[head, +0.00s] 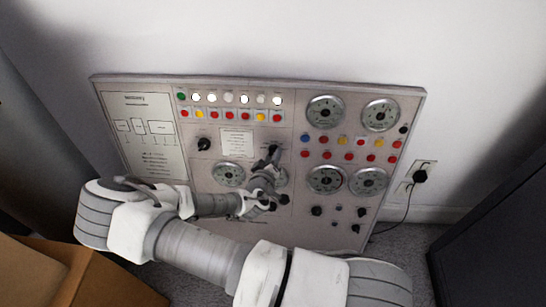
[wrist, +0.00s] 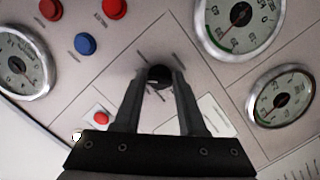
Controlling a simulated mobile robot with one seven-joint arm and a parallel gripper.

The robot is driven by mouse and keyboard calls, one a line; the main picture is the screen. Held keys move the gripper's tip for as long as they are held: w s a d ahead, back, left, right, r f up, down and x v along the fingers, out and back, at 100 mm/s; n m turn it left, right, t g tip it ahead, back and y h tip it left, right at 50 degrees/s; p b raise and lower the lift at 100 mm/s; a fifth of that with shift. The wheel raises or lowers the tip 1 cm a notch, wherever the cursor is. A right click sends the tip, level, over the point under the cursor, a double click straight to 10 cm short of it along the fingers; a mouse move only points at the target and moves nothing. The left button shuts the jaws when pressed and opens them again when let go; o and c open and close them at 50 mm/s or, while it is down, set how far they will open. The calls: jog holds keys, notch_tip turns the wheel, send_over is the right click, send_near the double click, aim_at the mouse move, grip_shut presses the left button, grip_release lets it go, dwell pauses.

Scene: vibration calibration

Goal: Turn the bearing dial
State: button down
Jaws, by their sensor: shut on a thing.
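The control panel (head: 330,95) stands upright against the wall. A round black dial (wrist: 158,75) is near the middle of the wrist view, between the two fingertips of my gripper (wrist: 158,84). My gripper is shut on this dial. In the head view my gripper (head: 272,160) reaches the panel near its centre, and the dial (head: 274,148) shows just above the fingers. A second black dial (head: 204,144) sits further left. The labels are too small to read, so I cannot tell by name which one is the bearing dial.
Several round gauges (head: 325,111) are on the panel's right half, and one gauge (head: 228,173) is left of my gripper. Rows of coloured buttons (head: 229,115) run above. A cardboard box (head: 90,275) is lower left; a dark cabinet (head: 495,235) stands right.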

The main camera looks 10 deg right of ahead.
jog(key=shift+c, duration=2.4)
grip_release()
jog(key=p+v, duration=0.3)
jog(key=v, duration=1.4)
jog(key=shift+s+a+r, duration=0.1)
